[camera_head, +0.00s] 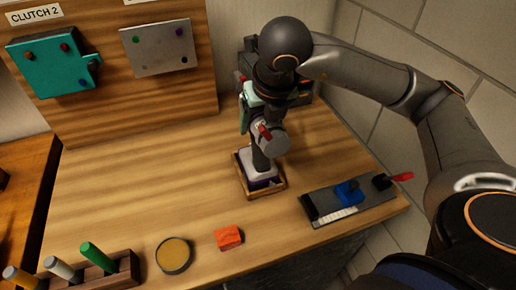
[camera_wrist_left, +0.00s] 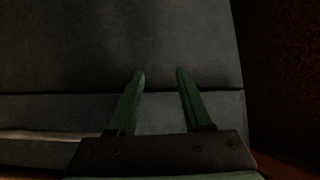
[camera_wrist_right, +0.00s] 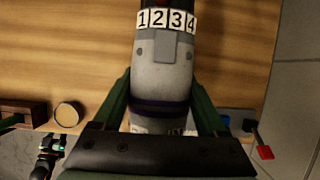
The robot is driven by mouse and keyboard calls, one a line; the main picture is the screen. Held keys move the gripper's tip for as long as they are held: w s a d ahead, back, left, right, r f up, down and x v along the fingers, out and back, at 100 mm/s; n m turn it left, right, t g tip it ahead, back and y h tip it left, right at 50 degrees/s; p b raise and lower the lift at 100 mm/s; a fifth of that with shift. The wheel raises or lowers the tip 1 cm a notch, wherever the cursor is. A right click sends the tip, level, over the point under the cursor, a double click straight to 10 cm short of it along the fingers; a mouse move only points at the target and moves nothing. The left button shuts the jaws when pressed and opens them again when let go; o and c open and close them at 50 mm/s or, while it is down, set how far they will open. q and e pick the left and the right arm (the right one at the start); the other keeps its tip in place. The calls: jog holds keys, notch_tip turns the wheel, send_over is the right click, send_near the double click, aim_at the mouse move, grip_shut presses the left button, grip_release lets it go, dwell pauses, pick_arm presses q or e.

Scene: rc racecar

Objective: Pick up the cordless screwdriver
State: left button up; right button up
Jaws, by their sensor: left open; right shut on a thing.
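The cordless screwdriver (camera_head: 273,140) has a grey body, a red button and a dark handle. It stands upright with its purple and white base (camera_head: 263,181) in or just over a small wooden tray (camera_head: 242,177); I cannot tell if it is lifted. In the right wrist view its grey barrel (camera_wrist_right: 161,80) carries a white ring with numbers. My right gripper (camera_wrist_right: 160,88) is shut on this barrel, one green finger on each side. My left gripper (camera_wrist_left: 160,73) is open and empty, facing a dark grey panel (camera_wrist_left: 110,40). It is outside the head view.
On the table are a grey holder with a blue part (camera_head: 349,192), an orange block (camera_head: 229,237), a round tin (camera_head: 174,255) and a wooden rack (camera_head: 122,268) with coloured pegs. A dark case (camera_head: 303,88) stands behind. An upright board (camera_head: 110,110) bears sample plates and a "CLUTCH 2" label.

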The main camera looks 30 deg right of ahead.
grip_shut()
jog(key=shift+r, duration=0.15)
